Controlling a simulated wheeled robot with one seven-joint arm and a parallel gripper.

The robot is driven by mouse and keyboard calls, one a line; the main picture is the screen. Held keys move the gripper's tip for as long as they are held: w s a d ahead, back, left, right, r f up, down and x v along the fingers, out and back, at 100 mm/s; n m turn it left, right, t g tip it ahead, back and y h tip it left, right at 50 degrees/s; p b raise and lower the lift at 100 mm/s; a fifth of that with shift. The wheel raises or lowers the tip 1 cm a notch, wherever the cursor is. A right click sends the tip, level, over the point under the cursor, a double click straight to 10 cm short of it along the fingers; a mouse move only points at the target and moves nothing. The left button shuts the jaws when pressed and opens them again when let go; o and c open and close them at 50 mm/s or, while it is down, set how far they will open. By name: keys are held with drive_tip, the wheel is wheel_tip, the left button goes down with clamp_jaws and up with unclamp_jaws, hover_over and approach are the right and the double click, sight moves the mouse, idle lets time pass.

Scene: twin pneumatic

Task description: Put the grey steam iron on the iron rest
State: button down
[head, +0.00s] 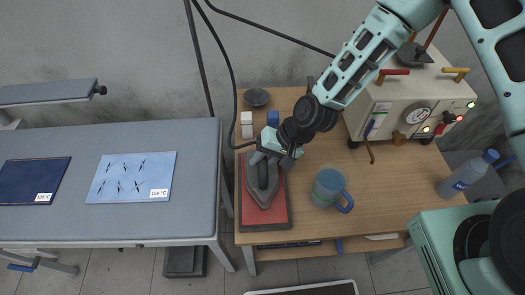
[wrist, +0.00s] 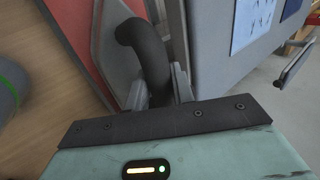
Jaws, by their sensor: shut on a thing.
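The grey steam iron (head: 264,190) has a dark handle and lies over the red iron rest (head: 279,214), its pointed end toward the bottom of the head view. My gripper (head: 274,152) is at the iron's rear end, shut on the handle. In the wrist view the curved black handle (wrist: 150,48) stands between the two fingers, with the iron's grey body beside it and the red rest (wrist: 72,22) behind. I cannot tell whether the iron's sole touches the rest. My gripper hides the rear of the iron and part of the rest.
A blue-green mug (head: 328,187) stands on the wooden table (head: 385,205) right of the rest. A steam boiler (head: 410,110) is at the back right. A grey ironing board (head: 200,190) with blue cloths adjoins on the left. A black hose hangs near the gripper.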

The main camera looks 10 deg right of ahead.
drive_tip(key=shift+a+f, duration=0.1)
drive_tip(key=shift+f, duration=0.2)
drive_tip(key=shift+f, duration=0.1)
drive_tip(key=c, duration=1.2)
unclamp_jaws()
drive_tip(key=shift+f, duration=0.1)
drive_tip(key=b+v, duration=0.3)
drive_tip(key=v, duration=0.8)
drive_tip(key=s+d+r+n+h, duration=0.1)
drive_tip(key=s+r+n+h, duration=0.1)
drive_tip(key=s+r, duration=0.3)
drive_tip(key=s+d+r+n+h, duration=0.1)
drive_tip(key=s+r+n+h, duration=0.1)
drive_tip(key=s+r, duration=0.3)
drive_tip(key=s+d+r+n+h, duration=0.2)
drive_tip(key=s+r+n, duration=0.2)
drive_tip(key=s+r, duration=0.2)
drive_tip(key=shift+s, duration=0.9)
